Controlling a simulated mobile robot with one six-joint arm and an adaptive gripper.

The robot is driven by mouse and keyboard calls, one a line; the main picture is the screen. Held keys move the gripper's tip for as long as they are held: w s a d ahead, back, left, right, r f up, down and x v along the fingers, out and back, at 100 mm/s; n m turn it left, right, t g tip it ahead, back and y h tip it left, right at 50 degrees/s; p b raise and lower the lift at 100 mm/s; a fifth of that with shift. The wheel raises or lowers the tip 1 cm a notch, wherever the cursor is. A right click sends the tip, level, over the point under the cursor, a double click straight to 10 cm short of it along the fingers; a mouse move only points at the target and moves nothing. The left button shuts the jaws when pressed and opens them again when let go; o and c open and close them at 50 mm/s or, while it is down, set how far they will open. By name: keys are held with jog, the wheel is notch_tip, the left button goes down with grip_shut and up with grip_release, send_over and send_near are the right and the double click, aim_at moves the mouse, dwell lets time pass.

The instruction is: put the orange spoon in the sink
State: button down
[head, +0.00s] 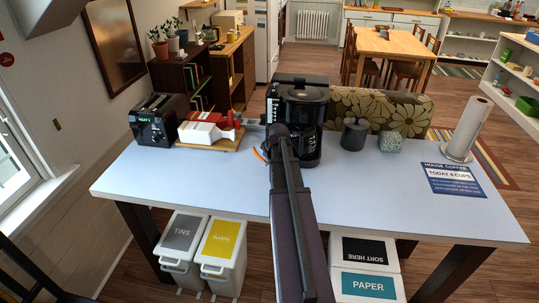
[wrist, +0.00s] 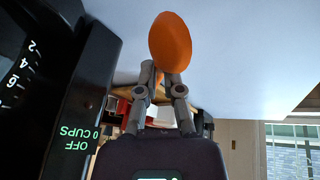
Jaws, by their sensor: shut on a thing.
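The orange spoon (wrist: 170,42) is in my gripper (wrist: 160,82); its rounded orange end extends beyond the fingertips in the wrist view. In the head view only a small orange piece of the spoon (head: 259,154) shows, just left of my arm, over the light table. My gripper's fingers are shut on the spoon, and my arm hides most of them in the head view. I see no sink in either view.
The black coffee maker (head: 311,150) stands close beside my gripper and fills the left of the wrist view (wrist: 70,110). A toaster (head: 158,120), a board (head: 205,146) with packages, a canister (head: 355,134) and a paper roll (head: 467,130) stand on the table (head: 390,200). Its front right is mostly clear.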

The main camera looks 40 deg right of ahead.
jog(key=s+a, duration=0.6)
jog(key=a, duration=0.1)
jog(key=s+a, duration=0.3)
jog(key=a, duration=0.1)
jog(key=shift+s+a, duration=0.1)
jog(key=shift+s, duration=0.15)
jog(key=shift+s, duration=0.1)
dwell(0.8)
